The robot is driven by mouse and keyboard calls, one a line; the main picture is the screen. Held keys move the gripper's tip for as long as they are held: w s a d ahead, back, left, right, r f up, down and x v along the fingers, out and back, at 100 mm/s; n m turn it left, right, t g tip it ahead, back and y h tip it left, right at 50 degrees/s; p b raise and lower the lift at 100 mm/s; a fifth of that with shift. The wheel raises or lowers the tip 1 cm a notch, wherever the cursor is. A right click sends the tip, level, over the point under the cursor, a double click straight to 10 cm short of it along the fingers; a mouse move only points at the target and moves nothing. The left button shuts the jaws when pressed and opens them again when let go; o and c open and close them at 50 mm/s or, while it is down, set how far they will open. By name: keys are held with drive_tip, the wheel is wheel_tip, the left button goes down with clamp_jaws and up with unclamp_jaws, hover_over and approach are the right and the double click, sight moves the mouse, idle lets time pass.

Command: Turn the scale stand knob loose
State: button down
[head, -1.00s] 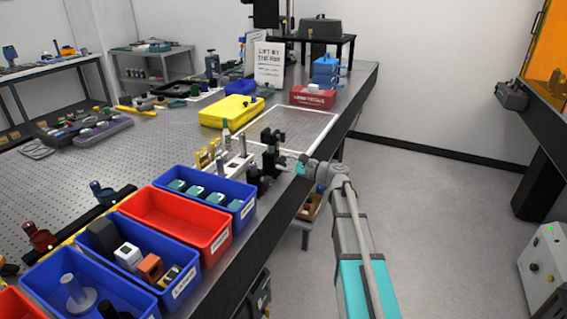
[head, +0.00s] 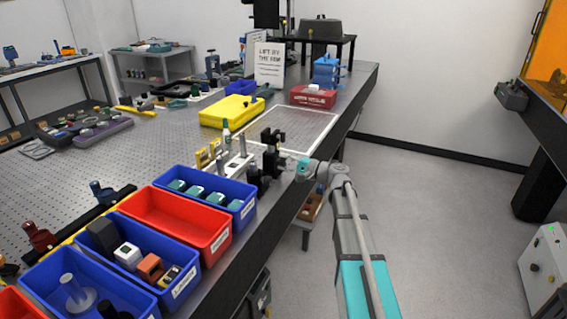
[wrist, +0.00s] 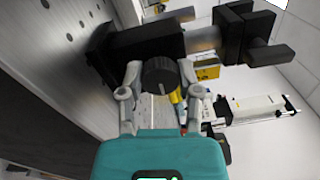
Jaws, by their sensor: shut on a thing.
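The black round scale stand knob (wrist: 160,76) has a pale pointer line on its face and sits between my fingers in the wrist view. My gripper (wrist: 159,84) is shut on it, with one grey finger at each side. The black stand (wrist: 148,42) runs behind the knob, its base against the perforated bench top and its far end bearing black blocks. In the head view the stand (head: 270,146) is upright near the bench's right edge. My gripper (head: 287,162) reaches it from the right; the knob is too small to make out there.
Blue and red bins (head: 178,222) line the near bench edge. A white rack with small posts (head: 236,166) stands just left of the stand. A white-outlined area (head: 305,122) lies behind it.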

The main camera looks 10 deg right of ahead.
drive_tip(key=shift+w+d+r, duration=0.1)
drive_tip(key=shift+w, duration=0.1)
drive_tip(key=shift+c, duration=1.5)
unclamp_jaws()
drive_tip(key=shift+s, duration=0.1)
drive_tip(key=shift+s, duration=0.15)
